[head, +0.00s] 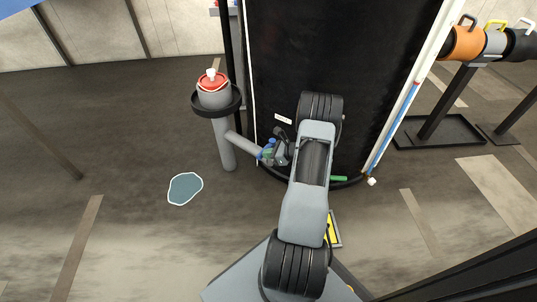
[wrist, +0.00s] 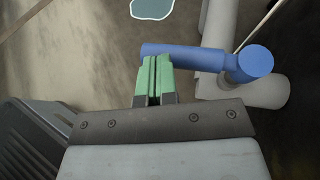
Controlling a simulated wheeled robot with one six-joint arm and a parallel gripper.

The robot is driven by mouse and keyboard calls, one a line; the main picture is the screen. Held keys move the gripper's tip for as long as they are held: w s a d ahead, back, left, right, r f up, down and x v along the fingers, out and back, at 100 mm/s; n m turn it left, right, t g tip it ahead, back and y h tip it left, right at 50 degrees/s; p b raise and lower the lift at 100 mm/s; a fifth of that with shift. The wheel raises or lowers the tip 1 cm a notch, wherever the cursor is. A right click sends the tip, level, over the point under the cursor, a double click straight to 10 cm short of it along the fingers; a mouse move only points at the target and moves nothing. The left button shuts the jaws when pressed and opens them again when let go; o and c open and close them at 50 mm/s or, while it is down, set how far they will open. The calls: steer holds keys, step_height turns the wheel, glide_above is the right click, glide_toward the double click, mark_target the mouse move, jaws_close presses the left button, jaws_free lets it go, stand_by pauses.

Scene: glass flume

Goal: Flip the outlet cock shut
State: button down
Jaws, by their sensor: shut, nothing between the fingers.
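The outlet cock's blue lever (wrist: 185,52) lies across the upper middle of the wrist view, its bar reaching left from a round blue hub (wrist: 255,63) on a grey pipe. In the head view the blue cock (head: 266,150) shows small at the end of the grey side pipe (head: 242,144). My gripper (wrist: 156,62) has its two green fingertips together, with nothing between them. The tips overlap the lever's bar near its free left end; I cannot tell if they touch it. In the head view my gripper (head: 282,154) is partly hidden by my arm.
The side pipe joins an upright grey pipe (head: 222,140) with a dark collar and a red-topped vessel (head: 212,84). A dark tall panel (head: 290,60) stands behind my arm. A puddle (head: 185,188) lies on the floor, left; the floor around it is clear.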

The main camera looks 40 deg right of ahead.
steer(key=s+a+p+v, duration=0.1)
steer(key=p+v, duration=0.3)
steer(key=v, duration=0.9)
steer(key=shift+s+a, duration=0.5)
steer(key=shift+a, duration=0.05)
